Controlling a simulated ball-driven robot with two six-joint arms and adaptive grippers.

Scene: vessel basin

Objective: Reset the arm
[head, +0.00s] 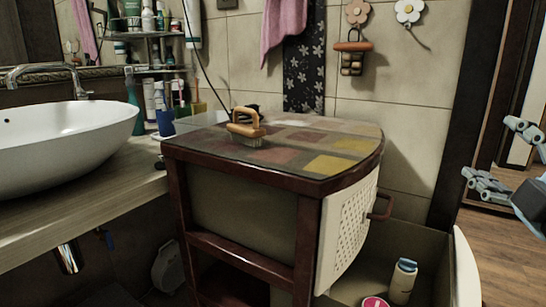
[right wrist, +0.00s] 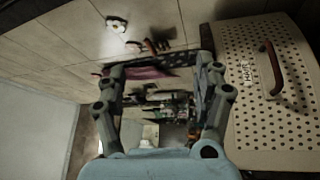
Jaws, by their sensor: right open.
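My right gripper (head: 489,150) is at the right edge of the head view, its two grey fingers spread apart with nothing between them. It hangs in the air to the right of the cabinet, in front of the doorway. In the right wrist view the same gripper (right wrist: 157,72) is open, and the tiled wall and shelves show beyond the gap. The cabinet's perforated white door (right wrist: 270,100) lies to the right of the fingers there. My left gripper is not in view.
The cabinet (head: 290,150) bears a wooden-handled brush (head: 245,123); its door has a dark red handle (head: 382,207). A white basin (head: 70,145) stands left. Wooden floor is clear at right.

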